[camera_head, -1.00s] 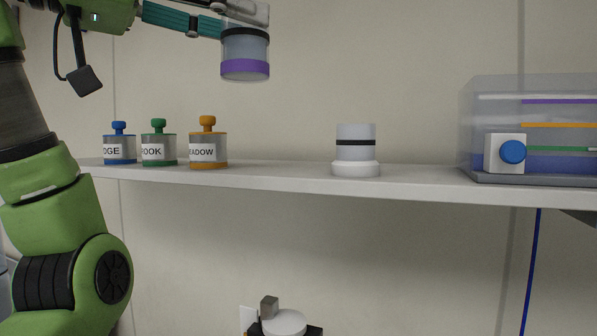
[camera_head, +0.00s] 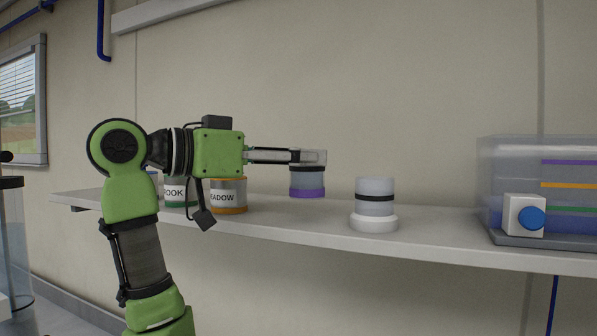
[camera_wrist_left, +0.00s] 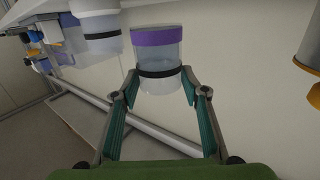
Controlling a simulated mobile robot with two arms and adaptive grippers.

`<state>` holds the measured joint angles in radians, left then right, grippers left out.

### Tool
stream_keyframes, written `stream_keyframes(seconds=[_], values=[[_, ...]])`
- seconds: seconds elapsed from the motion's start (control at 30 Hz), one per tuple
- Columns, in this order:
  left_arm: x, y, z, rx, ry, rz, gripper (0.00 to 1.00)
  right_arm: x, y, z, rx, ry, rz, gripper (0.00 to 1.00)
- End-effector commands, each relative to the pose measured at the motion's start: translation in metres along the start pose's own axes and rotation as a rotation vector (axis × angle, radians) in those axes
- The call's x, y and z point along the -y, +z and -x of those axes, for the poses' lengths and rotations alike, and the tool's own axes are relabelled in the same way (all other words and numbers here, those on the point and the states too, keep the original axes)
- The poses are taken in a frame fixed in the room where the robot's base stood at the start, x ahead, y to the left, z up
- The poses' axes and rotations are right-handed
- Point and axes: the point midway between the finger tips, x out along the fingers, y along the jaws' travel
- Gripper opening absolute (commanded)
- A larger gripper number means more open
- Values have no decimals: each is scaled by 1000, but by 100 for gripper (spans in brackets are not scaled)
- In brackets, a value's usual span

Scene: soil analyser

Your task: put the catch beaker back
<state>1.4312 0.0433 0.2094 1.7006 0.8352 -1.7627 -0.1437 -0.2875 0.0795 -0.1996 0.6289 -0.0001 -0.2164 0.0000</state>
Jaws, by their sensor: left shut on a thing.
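The catch beaker appears to be the clear cup with a black band and a purple band (camera_head: 307,183); it also shows in the left wrist view (camera_wrist_left: 158,60). My left gripper (camera_head: 312,157) is shut on its upper part, with a finger on each side near the black band in the wrist view. In the head view the beaker is upright, at or just above the shelf (camera_head: 280,226); I cannot tell whether it touches. To its right another clear cup with a black band (camera_head: 375,190) stands on a white round base (camera_head: 373,222). My right gripper is not in view.
Labelled jars stand to the left on the shelf, including an orange-based one (camera_head: 228,196) and a green one (camera_head: 178,191), partly behind my left arm. A clear box with coloured lines (camera_head: 560,180) and a blue-knobbed block (camera_head: 523,216) stands at the right.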

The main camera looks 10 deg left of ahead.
Motion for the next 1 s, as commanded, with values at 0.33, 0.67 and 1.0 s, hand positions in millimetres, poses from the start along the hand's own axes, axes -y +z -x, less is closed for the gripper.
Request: stream_keyframes(seconds=[0.33, 0.67, 1.0], values=[[2, 32, -6, 0, 1, 2, 16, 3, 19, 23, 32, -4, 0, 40], [3, 37, -5, 1, 0, 1, 16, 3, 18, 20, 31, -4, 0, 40], [3, 38, -6, 1, 0, 1, 58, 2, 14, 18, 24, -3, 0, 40]])
